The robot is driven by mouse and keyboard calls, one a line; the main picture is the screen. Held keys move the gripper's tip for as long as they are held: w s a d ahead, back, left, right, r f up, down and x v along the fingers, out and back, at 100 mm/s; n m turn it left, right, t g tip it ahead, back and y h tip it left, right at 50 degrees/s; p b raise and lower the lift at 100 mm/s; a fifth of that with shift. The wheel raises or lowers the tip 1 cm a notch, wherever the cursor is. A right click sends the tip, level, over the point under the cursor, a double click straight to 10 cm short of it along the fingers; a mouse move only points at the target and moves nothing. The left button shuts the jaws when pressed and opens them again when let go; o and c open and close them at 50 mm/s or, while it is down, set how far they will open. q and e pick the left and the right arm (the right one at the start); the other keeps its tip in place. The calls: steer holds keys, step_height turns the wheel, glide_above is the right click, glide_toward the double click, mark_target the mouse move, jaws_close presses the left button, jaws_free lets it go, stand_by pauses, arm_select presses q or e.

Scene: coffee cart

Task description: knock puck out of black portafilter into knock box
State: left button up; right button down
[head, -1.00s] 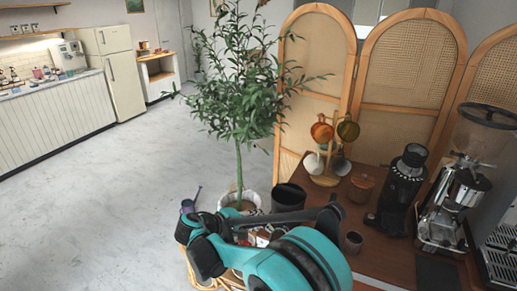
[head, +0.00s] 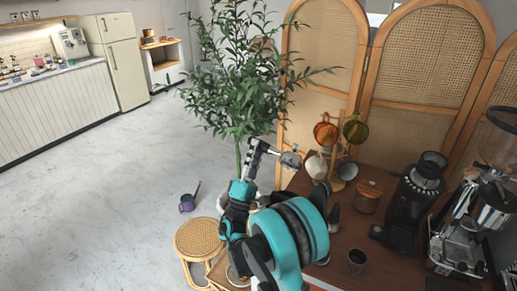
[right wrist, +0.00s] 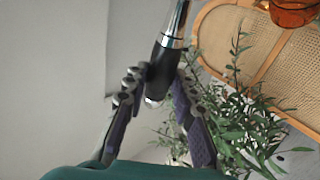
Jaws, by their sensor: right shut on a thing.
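My right gripper (head: 255,160) is raised over the left side of the counter and shut on the portafilter. The portafilter (head: 291,159) points to the right in the head view, its metal head just left of the hanging mugs. In the right wrist view the fingers (right wrist: 158,80) close around its black handle (right wrist: 164,62), with a chrome neck above. The portafilter's head is out of that view, and I cannot see the puck. I cannot make out the knock box; my right arm covers part of the counter. My left gripper is not in view.
The brown counter (head: 322,274) holds a small dark cup (head: 357,262), a lidded wooden pot (head: 368,196), a black grinder (head: 412,205) and a mug tree (head: 342,170). A potted tree (head: 240,80) stands behind my gripper. A rattan stool (head: 199,238) stands at the left.

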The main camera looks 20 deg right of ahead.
step_height(320, 180, down, 10)
steer(key=b, duration=0.6)
step_height(320, 180, up, 5)
steer(key=p, duration=0.3)
steer(key=shift+r, duration=0.15)
step_height(320, 180, down, 6)
steer(key=b, duration=0.4)
step_height(320, 180, up, 6)
steer(key=p, duration=0.3)
steer(key=shift+r+p, duration=0.25)
steer(key=shift+p, duration=0.15)
